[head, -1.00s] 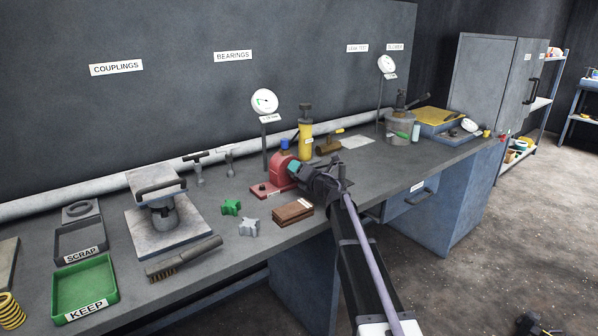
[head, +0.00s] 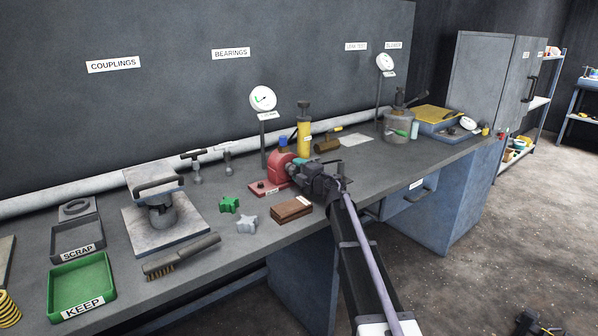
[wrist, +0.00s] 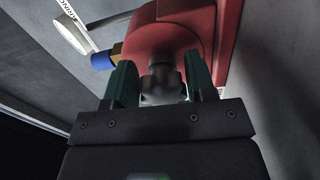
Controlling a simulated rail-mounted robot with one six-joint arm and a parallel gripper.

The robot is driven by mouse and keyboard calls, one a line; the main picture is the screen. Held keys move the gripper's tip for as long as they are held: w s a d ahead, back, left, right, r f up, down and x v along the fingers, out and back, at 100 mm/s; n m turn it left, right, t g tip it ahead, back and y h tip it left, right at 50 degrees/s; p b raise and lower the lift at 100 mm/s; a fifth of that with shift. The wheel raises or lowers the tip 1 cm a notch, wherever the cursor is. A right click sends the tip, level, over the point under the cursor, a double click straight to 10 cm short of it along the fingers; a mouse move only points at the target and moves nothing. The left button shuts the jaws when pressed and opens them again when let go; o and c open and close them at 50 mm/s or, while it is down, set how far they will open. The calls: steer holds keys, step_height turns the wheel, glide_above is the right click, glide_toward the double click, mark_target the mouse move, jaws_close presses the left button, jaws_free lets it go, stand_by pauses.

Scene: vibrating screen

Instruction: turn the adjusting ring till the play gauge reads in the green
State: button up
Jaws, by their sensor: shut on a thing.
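The red bearing housing (head: 280,170) stands on the bench with a dial gauge (head: 263,99) on a post behind it. The gauge has a white face with a green arc at its left; the needle is too small to read surely. My gripper (head: 299,168) is at the housing's right side. In the wrist view, its two green fingers (wrist: 160,78) are shut on the grey lobed adjusting ring (wrist: 161,88), one on each side. The red housing (wrist: 165,38) is right behind the ring. In the head view my gripper hides the ring.
A yellow cylinder (head: 304,138) stands close behind my gripper. A brown block (head: 291,209), a grey star-shaped part (head: 247,222) and a green one (head: 229,205) lie in front left. A blue-ended fitting (wrist: 104,60) sticks out left of the housing. Bare bench lies right of my arm.

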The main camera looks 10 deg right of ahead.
steer(key=shift+f+m, duration=0.1)
steer(key=shift+m, duration=0.4)
steer(key=o, duration=0.9)
steer(key=v, duration=1)
steer(key=shift+s+d, duration=0.1)
steer(key=shift+s, duration=0.2)
steer(key=shift+s+d, duration=0.1)
steer(key=shift+d, duration=0.05)
